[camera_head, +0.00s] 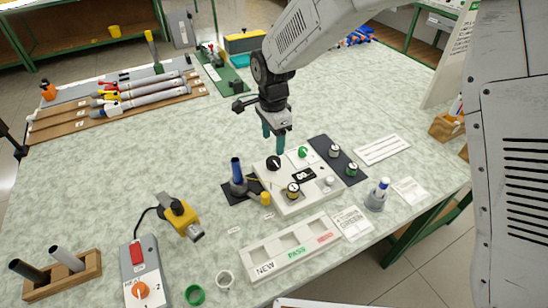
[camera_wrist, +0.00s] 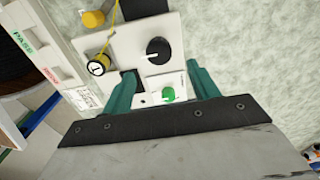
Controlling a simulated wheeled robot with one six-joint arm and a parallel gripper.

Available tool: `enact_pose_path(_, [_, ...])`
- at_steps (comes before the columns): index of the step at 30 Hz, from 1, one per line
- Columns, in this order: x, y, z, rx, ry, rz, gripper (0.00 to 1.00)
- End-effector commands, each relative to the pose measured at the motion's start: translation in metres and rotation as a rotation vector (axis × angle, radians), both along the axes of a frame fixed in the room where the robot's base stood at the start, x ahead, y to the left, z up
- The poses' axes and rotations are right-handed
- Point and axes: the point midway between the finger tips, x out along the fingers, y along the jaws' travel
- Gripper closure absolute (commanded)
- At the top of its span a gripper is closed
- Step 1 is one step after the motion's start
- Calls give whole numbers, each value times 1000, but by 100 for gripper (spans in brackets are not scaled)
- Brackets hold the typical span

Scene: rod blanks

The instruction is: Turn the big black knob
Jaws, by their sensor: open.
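The big black knob (camera_head: 274,163) with a white pointer line sits on the back left part of a white panel box (camera_head: 290,206). In the wrist view the black knob (camera_wrist: 158,51) lies just beyond my fingertips, roughly centred between them. My gripper (camera_head: 274,146) points down above the back edge of the panel, its teal fingers spread and empty. In the wrist view my gripper (camera_wrist: 162,76) has a smaller green knob (camera_wrist: 168,94) showing between its fingers. The fingers appear apart from the black knob; their exact height above the panel is hard to tell.
A yellow-and-black dial (camera_head: 293,190) is on the panel's front. A labelled tray (camera_head: 290,250) lies in front.

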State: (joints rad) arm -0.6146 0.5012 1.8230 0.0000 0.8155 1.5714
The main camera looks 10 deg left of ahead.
Motion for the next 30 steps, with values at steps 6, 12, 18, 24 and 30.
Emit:
enact_pose_path(6, [0,-1,-22,-2,3,-23,40])
enact_pose_path(12, [-1,-2,-55,-3,4,-21,40])
enact_pose_path(18, [-1,-1,-74,-1,2,-20,40])
enact_pose_path(24, [-1,-1,-78,-1,2,-20,40])
enact_pose_path(30, [-1,-1,-77,-1,2,-20,62])
